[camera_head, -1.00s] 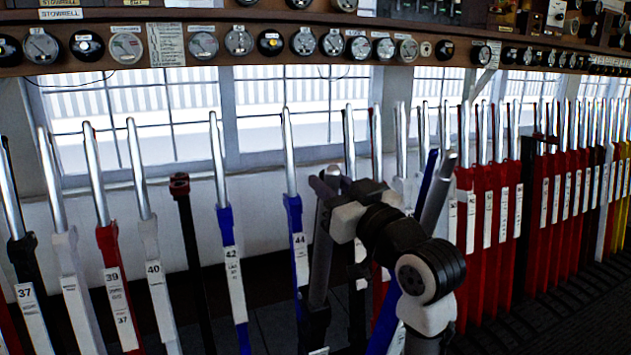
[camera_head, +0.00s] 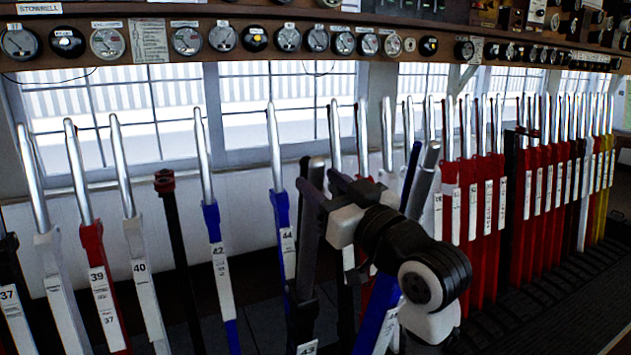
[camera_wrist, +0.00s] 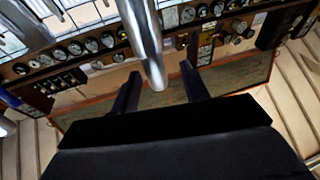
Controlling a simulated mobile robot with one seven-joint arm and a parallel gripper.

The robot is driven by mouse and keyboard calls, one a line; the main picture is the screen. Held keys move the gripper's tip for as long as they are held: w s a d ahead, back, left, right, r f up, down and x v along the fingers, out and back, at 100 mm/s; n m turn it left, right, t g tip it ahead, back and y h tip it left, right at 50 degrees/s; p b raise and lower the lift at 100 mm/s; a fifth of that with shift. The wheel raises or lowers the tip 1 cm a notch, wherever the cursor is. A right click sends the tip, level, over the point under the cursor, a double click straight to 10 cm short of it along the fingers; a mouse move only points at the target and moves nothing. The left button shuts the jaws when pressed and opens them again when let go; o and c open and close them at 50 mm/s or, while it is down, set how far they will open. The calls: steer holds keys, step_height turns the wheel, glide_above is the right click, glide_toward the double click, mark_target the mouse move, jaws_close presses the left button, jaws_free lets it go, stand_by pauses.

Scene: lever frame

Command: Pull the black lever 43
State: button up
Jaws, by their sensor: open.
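The black lever 43 (camera_head: 300,318) stands closer to me than its neighbours, with its number plate at the bottom edge of the head view. Its grey metal handle (camera_head: 309,235) rises beside my gripper (camera_head: 324,188). In the wrist view the shiny handle (camera_wrist: 143,40) comes down from the top, and its end lies between the two dark fingers of my gripper (camera_wrist: 160,77). The fingers are apart, with a visible gap on the right side of the handle. My wrist hides part of the levers behind.
Blue-and-white lever 44 (camera_head: 280,210) and lever 42 (camera_head: 213,235) stand upright to the left. Red levers (camera_head: 485,210) crowd the right. A shelf of round dials (camera_head: 222,38) runs above. Dark floor lies at lower right.

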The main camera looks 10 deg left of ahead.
steer(key=b+v, duration=0.2)
steer(key=v, duration=0.9)
